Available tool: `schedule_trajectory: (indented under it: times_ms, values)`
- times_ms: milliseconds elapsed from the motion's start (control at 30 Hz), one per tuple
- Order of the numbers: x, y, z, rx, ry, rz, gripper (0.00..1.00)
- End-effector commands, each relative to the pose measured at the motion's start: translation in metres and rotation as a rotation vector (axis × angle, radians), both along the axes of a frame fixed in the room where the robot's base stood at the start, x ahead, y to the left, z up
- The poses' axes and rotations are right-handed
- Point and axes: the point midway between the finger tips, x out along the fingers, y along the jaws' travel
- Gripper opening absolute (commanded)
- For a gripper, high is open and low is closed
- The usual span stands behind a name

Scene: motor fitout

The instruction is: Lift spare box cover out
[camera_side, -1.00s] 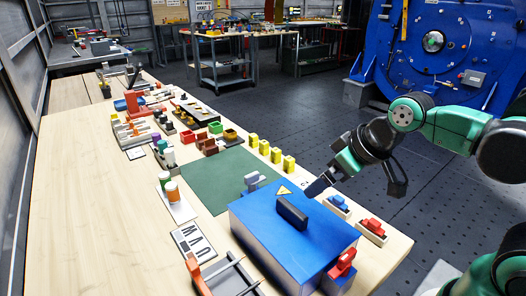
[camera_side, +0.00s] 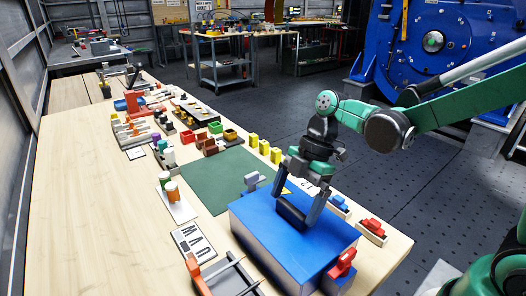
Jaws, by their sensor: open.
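The blue box (camera_side: 274,249) stands at the near end of the bench, with its blue cover (camera_side: 261,218) on top. A dark handle (camera_side: 291,212) rises from the cover's middle. My gripper (camera_side: 297,212) points down over the cover with its jaws open. One finger is at the far left of the handle and the other at its right, so the handle appears between them. I cannot tell whether the fingers touch it. My gripper hides most of the yellow warning label on the cover.
A red clamp-like part (camera_side: 342,263) sits at the box's near right corner, and a grey one (camera_side: 252,181) at its far side. Blue (camera_side: 339,202) and red (camera_side: 372,226) parts stand to the right. A green mat (camera_side: 212,182) lies beyond, mostly clear.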

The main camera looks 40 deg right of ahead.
Motion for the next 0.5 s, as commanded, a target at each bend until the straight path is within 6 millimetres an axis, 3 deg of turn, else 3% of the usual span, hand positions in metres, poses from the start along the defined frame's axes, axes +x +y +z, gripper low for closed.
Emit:
schedule_trajectory:
  times_ms: [200, 500]
  values:
    - [0.0, 0.007, -0.016, 0.0, -0.001, 0.0, 1.0]
    - [0.0, 0.007, -0.018, -0.001, -0.001, -0.001, 1.0]
